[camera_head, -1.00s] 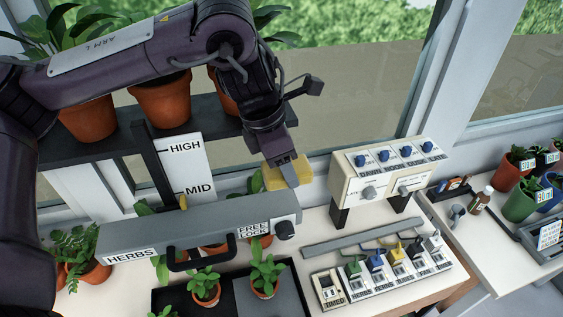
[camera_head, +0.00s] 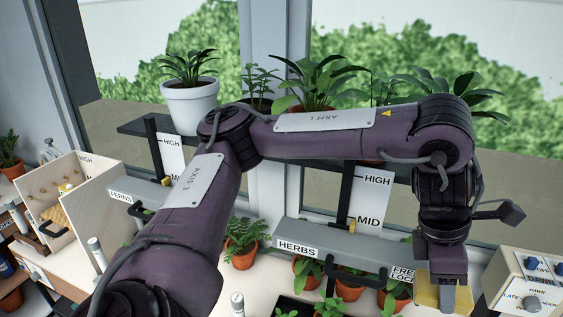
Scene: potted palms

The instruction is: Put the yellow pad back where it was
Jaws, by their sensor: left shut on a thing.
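The yellow pad (camera_head: 427,295) is in the jaws of my left gripper (camera_head: 447,296), at the lower right of the head view. The gripper points down and is shut on it, and the fingers hide the pad's middle. The pad is in front of the right end of the grey HERBS bar (camera_head: 345,249), near its FREE LOCK label. I cannot tell whether it touches the bar. My right gripper is not in view.
An open wooden cabinet (camera_head: 88,205) with hooks and a yellowish item inside stands at the left. My left arm crosses the middle. Potted plants stand on the dark shelf (camera_head: 133,127) and below the bar. A beige control box (camera_head: 525,283) is right of the gripper.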

